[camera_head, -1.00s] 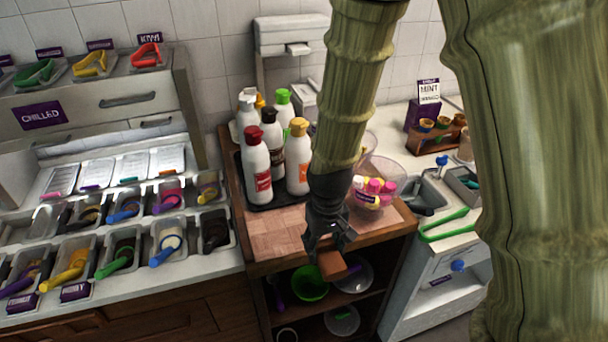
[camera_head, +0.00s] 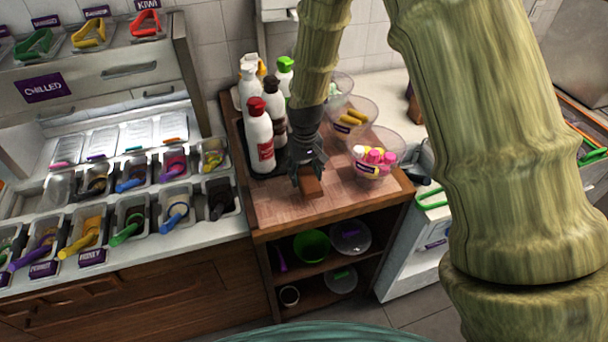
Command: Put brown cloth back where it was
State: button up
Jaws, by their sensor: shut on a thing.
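My gripper (camera_head: 306,179) is shut on the brown cloth (camera_head: 312,189), which looks like a small folded brown block. It hangs below the fingers, over the wooden top of the cart (camera_head: 268,207). I cannot tell whether the cloth touches the wood. The bottles stand behind and to the left of it, and a clear bowl stands to its right. Part of the cloth is hidden by the fingers.
Sauce bottles (camera_head: 260,142) stand on a dark tray at the left. Clear bowls (camera_head: 374,160) with pink and yellow toppings line the right side. Topping bins (camera_head: 176,214) sit left of the cart. The front of the wooden top is clear.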

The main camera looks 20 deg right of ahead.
aim_at(304, 180)
jog(key=shift+w, duration=0.35)
jog(key=shift+f+p, duration=0.95)
jog(key=shift+f, duration=0.8)
jog(key=shift+f, duration=0.1)
jog(key=o, duration=1.2)
jog(key=shift+o, duration=0.2)
